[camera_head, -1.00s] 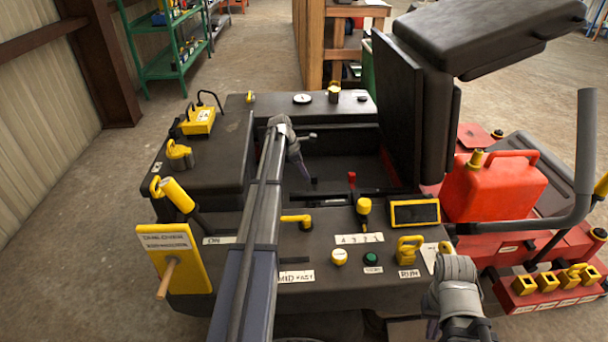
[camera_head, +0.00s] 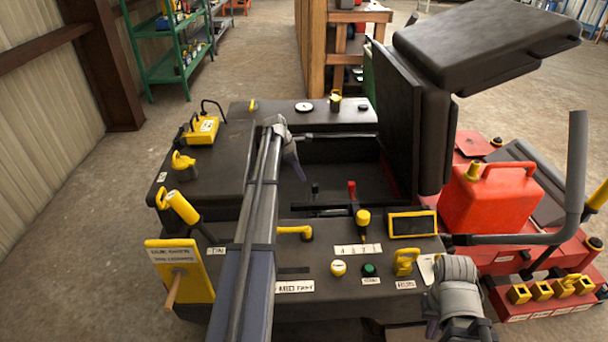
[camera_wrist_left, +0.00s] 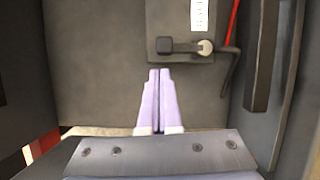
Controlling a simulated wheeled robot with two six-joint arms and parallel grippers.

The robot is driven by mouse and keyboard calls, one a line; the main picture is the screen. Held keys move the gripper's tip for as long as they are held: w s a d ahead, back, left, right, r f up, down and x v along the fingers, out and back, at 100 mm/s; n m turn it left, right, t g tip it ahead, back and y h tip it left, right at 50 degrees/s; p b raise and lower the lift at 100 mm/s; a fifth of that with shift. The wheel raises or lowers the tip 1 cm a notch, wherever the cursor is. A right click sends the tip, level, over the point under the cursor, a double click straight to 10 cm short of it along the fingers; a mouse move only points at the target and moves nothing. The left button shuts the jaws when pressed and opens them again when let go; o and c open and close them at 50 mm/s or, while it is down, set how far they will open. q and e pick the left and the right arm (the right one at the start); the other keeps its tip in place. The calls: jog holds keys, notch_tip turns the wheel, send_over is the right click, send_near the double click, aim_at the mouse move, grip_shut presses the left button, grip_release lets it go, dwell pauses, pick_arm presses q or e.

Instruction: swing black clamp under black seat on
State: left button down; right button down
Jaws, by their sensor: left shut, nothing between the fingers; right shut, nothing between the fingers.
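The black seat (camera_head: 485,45) is tipped up at the right of the open bay in the head view. In the left wrist view, a small black clamp (camera_wrist_left: 180,45) lies sideways on a dark plate, its silver pivot at its right end. My left gripper (camera_head: 299,178) reaches into the bay, left of a small black knob (camera_head: 315,190). In the left wrist view its shut, empty fingers (camera_wrist_left: 159,72) point toward the clamp, a little below it in the picture. Contact is not visible. My right gripper (camera_head: 457,325) is low at the right, its tips hidden.
A red lever (camera_head: 351,188) stands in the bay. The front panel holds a yellow handle (camera_head: 295,232), a yellow knob (camera_head: 363,218) and a green button (camera_head: 369,270). A red can (camera_head: 487,202) and a grey bar (camera_head: 577,165) stand at the right.

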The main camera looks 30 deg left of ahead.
pick_arm(q)
jog(key=p+v, duration=0.3)
jog(key=v, duration=0.2)
jog(key=shift+a+r+p, duration=0.1)
jog(key=shift+r+p, duration=0.05)
jog(key=shift+p, duration=0.25)
jog(key=s+d+r+m+g+p, duration=0.1)
jog(key=s+d+r+m+p, duration=0.25)
jog(key=d, duration=0.55)
jog(key=s+d+r+m+g+y+p, duration=0.1)
jog(key=s+d+r+m+p, duration=0.3)
jog(key=d, duration=0.6)
jog(key=s+d+r+m+p, duration=0.25)
jog(key=d+m, duration=0.35)
jog(key=d, duration=0.3)
jog(key=s+d+r+m+y+p, duration=0.1)
jog(key=s+d+r+m+p, duration=0.2)
jog(key=s+d+m, duration=0.2)
jog(key=s+d+r+m+y+p, duration=0.1)
jog(key=s+d+r+m+p, duration=0.2)
jog(key=s, duration=0.6)
jog(key=s+d+r+m+g+y+p, duration=0.1)
jog(key=s+d+r+m+p, duration=0.2)
jog(key=s+d+m, duration=0.3)
jog(key=d+m+p, duration=0.1)
jog(key=d+m, duration=0.1)
jog(key=d, duration=0.1)
jog(key=shift+s+y, duration=0.4)
